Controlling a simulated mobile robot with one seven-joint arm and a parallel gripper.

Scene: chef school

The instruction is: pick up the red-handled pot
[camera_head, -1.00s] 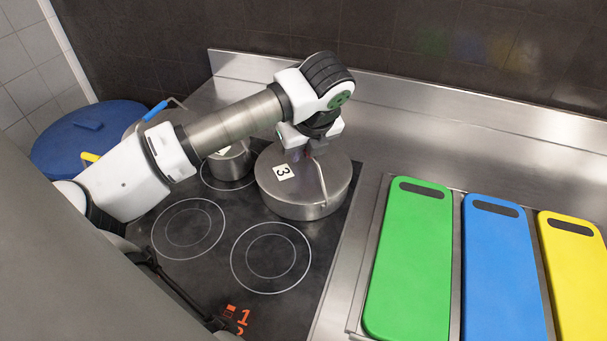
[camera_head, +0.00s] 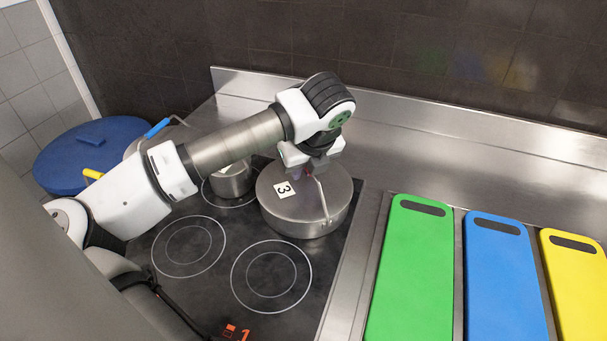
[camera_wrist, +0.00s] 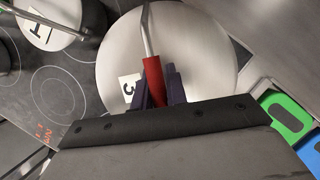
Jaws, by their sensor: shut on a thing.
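The red-handled pot (camera_head: 291,215) is a wide steel pot with a lid and a "3" label. It stands at the back right of the black cooktop in the head view. In the wrist view its round lid (camera_wrist: 205,50) fills the middle, and the red grip (camera_wrist: 155,80) on its steel handle shows clearly. My gripper (camera_wrist: 160,88) is shut on the red grip, with dark fingers on either side of it. In the head view my gripper (camera_head: 311,170) is over the lid and hides most of the red grip. I cannot tell whether the pot is clear of the cooktop.
A smaller steel pot (camera_head: 232,181) stands close on the left. A larger pot with a blue grip (camera_head: 157,129) and a blue lid (camera_head: 90,152) are farther left. Green (camera_head: 412,270), blue (camera_head: 503,280) and yellow (camera_head: 580,275) boards lie right. The front burners (camera_head: 271,276) are clear.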

